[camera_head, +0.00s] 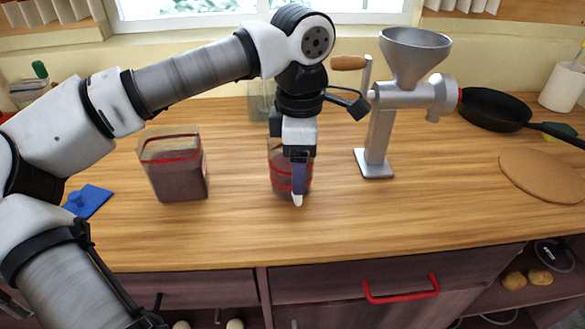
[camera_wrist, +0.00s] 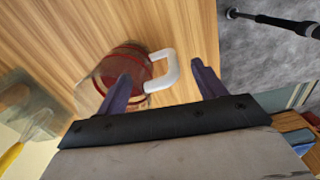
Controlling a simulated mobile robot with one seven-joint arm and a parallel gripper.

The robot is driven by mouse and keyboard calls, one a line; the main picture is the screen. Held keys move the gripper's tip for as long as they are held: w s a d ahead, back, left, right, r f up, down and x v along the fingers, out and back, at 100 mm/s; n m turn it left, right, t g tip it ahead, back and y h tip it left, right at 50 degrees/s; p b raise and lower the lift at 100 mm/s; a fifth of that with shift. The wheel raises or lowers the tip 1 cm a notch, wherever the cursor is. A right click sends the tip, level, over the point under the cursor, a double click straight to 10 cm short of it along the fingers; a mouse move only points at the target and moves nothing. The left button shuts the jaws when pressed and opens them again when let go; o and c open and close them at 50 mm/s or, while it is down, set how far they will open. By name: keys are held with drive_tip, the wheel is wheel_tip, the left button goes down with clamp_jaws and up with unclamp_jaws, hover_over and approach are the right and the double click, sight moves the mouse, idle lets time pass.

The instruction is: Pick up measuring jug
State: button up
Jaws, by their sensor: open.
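The measuring jug (camera_head: 277,181) is see-through with red bands and stands on the wooden counter near its front edge. My gripper (camera_head: 298,182) is over it, pointing down, and hides part of it. In the wrist view, the jug (camera_wrist: 127,60) has a white handle (camera_wrist: 168,72) that sticks out between the two purple fingers of my gripper (camera_wrist: 160,72). The fingers are open, with gaps beside the handle. One finger overlaps the jug's body in the picture; I cannot tell whether it touches.
A clear red-banded container (camera_head: 180,178) and a blue object (camera_head: 88,201) are to the left. A metal grinder (camera_head: 378,135) stands close on the right, with a black pan (camera_head: 495,108) and a round cork board (camera_head: 543,175) beyond. A glass container (camera_head: 258,108) stands behind.

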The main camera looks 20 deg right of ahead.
drive_tip(key=shift+c, duration=0.4)
drive_tip(key=c, duration=1.4)
drive_tip(key=shift+r, duration=0.1)
